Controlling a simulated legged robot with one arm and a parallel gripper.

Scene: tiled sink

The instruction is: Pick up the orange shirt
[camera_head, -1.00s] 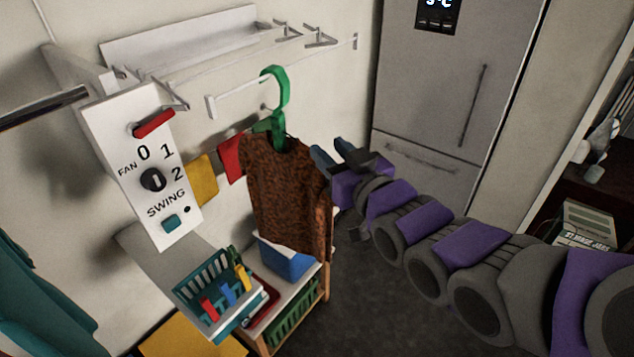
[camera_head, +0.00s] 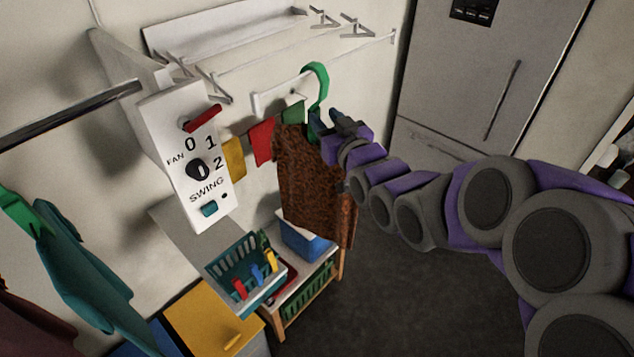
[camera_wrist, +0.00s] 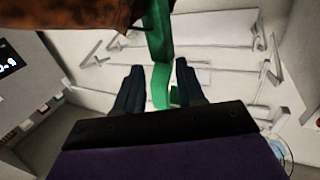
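The orange-brown speckled shirt (camera_head: 312,190) hangs upright from a green hanger (camera_head: 319,82) hooked on a wall rack bar. My gripper (camera_head: 326,122) is at the shirt's top right, by the lower part of the hanger. In the wrist view, my gripper (camera_wrist: 160,88) has its two dark fingers apart, with the green hanger (camera_wrist: 161,85) showing between them. The shirt (camera_wrist: 75,25) fills the top left of that view. I cannot tell whether the fingers touch the hanger. The hanger's lower part is partly hidden by my gripper in the head view.
A white control panel (camera_head: 190,155) stands left of the shirt. Below are a teal basket (camera_head: 232,268) of clothes pegs and a wooden shelf (camera_head: 338,270). A teal garment (camera_head: 85,270) hangs at far left. The fridge (camera_head: 480,75) is behind; the dark floor is clear.

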